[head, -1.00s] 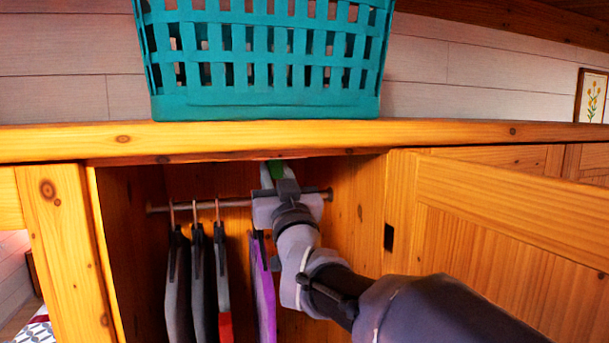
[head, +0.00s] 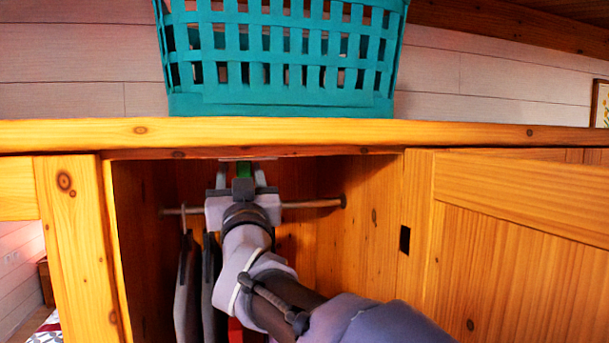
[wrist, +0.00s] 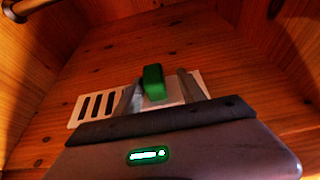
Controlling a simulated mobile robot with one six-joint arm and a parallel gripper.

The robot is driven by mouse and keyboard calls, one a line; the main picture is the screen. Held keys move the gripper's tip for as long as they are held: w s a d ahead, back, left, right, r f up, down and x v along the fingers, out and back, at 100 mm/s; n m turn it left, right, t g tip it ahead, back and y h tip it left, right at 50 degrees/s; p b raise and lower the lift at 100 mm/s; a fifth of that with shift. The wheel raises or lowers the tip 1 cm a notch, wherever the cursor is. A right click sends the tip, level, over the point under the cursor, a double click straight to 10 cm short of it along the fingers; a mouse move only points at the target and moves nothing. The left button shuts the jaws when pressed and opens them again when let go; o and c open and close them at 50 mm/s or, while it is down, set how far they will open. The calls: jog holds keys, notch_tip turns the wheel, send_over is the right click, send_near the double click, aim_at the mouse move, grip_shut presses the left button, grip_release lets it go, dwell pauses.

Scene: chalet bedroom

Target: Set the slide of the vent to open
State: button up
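The vent (wrist: 84,109) is a pale plate with dark slots, inside the wooden cabinet. In the wrist view its slots show on the left, and a plain pale part lies on the right. A green block (wrist: 153,83), which looks like the slide's knob, stands on it; it also shows in the head view (head: 245,168). My gripper (wrist: 160,90) has its fingers apart, one on each side of the green block. A gap shows on the right side; I cannot tell whether the left finger touches it. In the head view my gripper (head: 242,176) is high in the cabinet, under its top.
A hanging rod (head: 318,204) crosses the cabinet close to my gripper, with dark garments (head: 187,290) hanging on the left. The open door (head: 520,240) stands at right. A teal basket (head: 280,105) sits on top.

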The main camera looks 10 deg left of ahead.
jog(key=shift+d, duration=0.15)
jog(key=shift+s+d+f, duration=0.1)
jog(key=shift+f, duration=0.1)
jog(key=b+v, duration=0.6)
jog(key=v, duration=1.1)
jog(key=shift+r, duration=0.25)
jog(key=shift+s, duration=0.1)
